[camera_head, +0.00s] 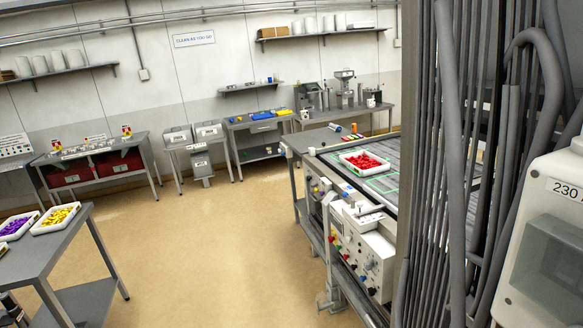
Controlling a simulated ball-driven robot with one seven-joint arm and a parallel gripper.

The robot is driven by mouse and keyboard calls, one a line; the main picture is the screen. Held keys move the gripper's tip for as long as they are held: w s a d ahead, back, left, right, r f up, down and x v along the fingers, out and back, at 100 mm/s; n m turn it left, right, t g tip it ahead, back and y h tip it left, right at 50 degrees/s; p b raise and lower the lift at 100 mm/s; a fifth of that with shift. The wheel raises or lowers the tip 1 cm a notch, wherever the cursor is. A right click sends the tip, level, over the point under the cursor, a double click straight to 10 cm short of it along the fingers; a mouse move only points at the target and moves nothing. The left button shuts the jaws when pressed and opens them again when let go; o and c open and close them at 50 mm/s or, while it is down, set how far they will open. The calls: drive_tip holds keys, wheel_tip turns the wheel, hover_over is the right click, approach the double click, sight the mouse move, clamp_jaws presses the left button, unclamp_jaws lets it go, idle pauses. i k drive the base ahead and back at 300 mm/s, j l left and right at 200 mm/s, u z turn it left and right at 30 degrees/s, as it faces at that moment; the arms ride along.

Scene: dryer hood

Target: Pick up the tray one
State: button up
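Three white trays are in view, and no label tells which is tray one. A white tray with red pieces (364,161) lies on the slatted dark bed of the machine (395,192) right of centre. A white tray with yellow pieces (56,218) and a white tray with purple pieces (14,227) sit side by side on a grey table (42,252) at the left. The purple one is cut by the left picture edge. My gripper does not show in this view.
Grey vertical pipes and cables (455,170) and a white box marked 230 (545,245) block the right side. A control panel (355,240) fronts the machine. Benches (100,160) line the back wall. The tan floor (205,240) between left table and machine is clear.

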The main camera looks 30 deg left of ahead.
sight(363, 163)
drive_tip(key=i+j, duration=1.1)
drive_tip(key=i+j+u, duration=0.1)
drive_tip(key=i+j, duration=1)
drive_tip(key=i, duration=0.25)
drive_tip(key=k+z, duration=0.15)
drive_tip(key=k, duration=0.5)
drive_tip(key=k+l+z, duration=0.15)
drive_tip(key=k, duration=0.45)
drive_tip(key=z, duration=0.45)
drive_tip(key=i+j+z, duration=0.1)
drive_tip(key=z, duration=0.8)
drive_tip(key=j+z, duration=0.15)
drive_tip(key=z, duration=0.3)
drive_tip(key=j+z, duration=0.1)
drive_tip(key=z, duration=0.35)
drive_tip(key=k+j, duration=0.1)
drive_tip(key=j, duration=1.6)
drive_tip(key=k+j, duration=0.15)
drive_tip(key=j, duration=0.7)
drive_tip(key=k+j, duration=0.1)
drive_tip(key=j, duration=1.65)
drive_tip(key=k+j+z, duration=0.1)
drive_tip(key=j, duration=0.75)
drive_tip(key=k+j, duration=0.15)
drive_tip(key=j, duration=0.7)
drive_tip(key=k+j, duration=0.1)
drive_tip(key=j, duration=0.75)
drive_tip(key=i+j, duration=0.35)
